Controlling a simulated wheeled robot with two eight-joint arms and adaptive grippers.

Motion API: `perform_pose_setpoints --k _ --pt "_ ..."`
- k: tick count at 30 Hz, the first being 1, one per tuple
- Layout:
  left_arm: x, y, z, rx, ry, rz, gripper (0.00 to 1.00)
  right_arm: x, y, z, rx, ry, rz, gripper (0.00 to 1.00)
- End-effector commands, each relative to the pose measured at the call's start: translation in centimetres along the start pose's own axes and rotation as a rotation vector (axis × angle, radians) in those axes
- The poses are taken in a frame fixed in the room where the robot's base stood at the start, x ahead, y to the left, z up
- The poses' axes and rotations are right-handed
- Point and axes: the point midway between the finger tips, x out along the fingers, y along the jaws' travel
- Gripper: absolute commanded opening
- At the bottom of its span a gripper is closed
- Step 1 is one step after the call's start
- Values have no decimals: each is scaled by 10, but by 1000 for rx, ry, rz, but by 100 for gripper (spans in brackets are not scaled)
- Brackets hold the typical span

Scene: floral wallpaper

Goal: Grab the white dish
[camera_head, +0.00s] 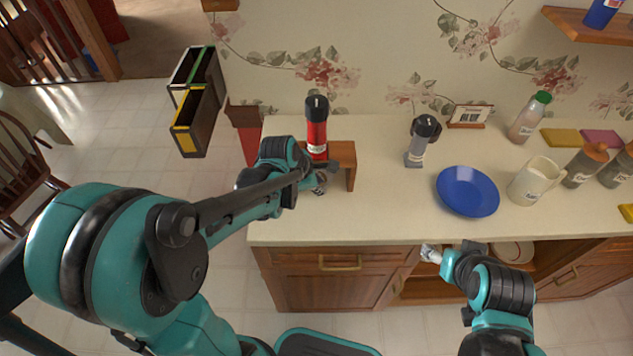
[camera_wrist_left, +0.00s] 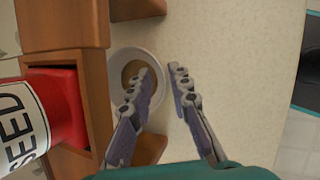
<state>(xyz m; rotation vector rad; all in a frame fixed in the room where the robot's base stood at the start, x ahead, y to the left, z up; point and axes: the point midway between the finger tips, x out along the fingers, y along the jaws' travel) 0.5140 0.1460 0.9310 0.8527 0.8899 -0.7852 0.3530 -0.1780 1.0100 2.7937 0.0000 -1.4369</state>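In the left wrist view a round white dish (camera_wrist_left: 126,57) with a brownish inside sits on the counter, partly hidden by a wooden stand (camera_wrist_left: 65,25). My left gripper (camera_wrist_left: 162,74) is open and empty. One finger overlaps the dish in the picture and the other is just right of its rim; I cannot tell the height gap. In the head view my left gripper (camera_head: 320,184) is at the wooden stand (camera_head: 342,153), where I cannot make out the dish. My right gripper (camera_head: 431,254) is in front of the cabinet; its finger opening is unclear.
A red bottle (camera_head: 316,135) stands on the stand. A blue plate (camera_head: 467,191), white pitcher (camera_head: 532,182), grey bottle (camera_head: 420,145) and several other bottles are to the right. Another pale dish (camera_head: 514,252) is inside the open cabinet.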

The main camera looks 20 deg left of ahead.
Motion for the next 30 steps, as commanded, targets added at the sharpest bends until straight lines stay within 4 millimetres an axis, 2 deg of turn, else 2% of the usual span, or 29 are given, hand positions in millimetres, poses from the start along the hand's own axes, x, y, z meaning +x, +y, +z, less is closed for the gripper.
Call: perform_pose_setpoints --k 1,3,9,11,12,30 --pt "10 -1 -1 1 0 0 19 5 0 4 0 0 0 66" --pt "14 0 -1 0 1 1 19 6 0 4 0 0 0 66" --pt "13 0 0 -1 1 1 19 5 0 3 0 0 0 66" --pt "13 0 0 -1 1 1 3 5 0 3 0 0 0 66" --pt "13 0 0 -1 1 1 0 5 0 3 0 0 0 66" --pt "7 5 0 1 0 0 0 1 0 0 0 0 0 66"
